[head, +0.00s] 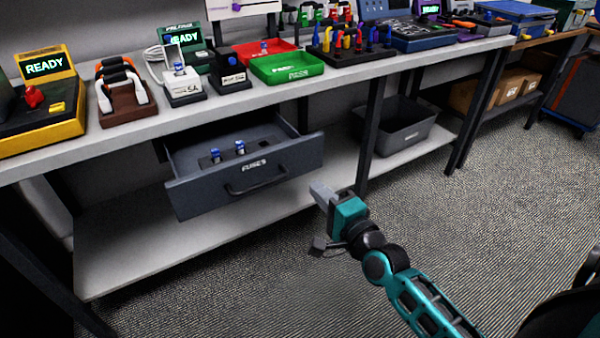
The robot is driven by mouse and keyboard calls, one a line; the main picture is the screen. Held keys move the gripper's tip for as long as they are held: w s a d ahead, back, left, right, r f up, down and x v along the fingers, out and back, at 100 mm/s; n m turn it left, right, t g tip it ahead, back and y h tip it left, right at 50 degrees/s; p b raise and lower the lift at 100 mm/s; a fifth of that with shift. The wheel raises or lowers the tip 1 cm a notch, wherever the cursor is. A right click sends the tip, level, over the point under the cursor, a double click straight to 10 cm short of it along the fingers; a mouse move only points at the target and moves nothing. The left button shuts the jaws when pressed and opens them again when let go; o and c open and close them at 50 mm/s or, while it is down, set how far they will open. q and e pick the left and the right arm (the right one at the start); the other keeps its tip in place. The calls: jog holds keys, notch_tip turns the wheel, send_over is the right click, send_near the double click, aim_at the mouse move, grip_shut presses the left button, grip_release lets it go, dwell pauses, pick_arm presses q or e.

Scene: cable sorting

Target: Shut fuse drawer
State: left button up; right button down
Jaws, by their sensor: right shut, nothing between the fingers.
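The fuse drawer (244,178) is a dark grey drawer under the workbench, labelled FUSES, with a black bar handle (256,183) on its front. It is pulled out, and two blue-and-white fuses (239,147) stand in it. My right gripper (319,192) is shut and empty, in front of the bench. In the picture it lies to the right of and below the drawer front, apart from the handle. My left gripper is not in view.
The white workbench (330,82) holds a red tray (262,50), a green tray (287,67) and READY displays. Below are a lower shelf (140,258), a grey bin (397,128) and dark bench legs (370,135). The carpet in front is clear.

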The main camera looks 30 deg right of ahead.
aim_at(293, 163)
jog(key=w+b, duration=0.1)
jog(key=w, duration=0.5)
jog(key=shift+w+a+f, duration=0.1)
jog(key=shift+w, duration=0.3)
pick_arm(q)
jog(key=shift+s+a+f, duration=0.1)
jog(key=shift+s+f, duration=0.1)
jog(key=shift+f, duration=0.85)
pick_arm(e)
jog(key=shift+w, duration=0.7)
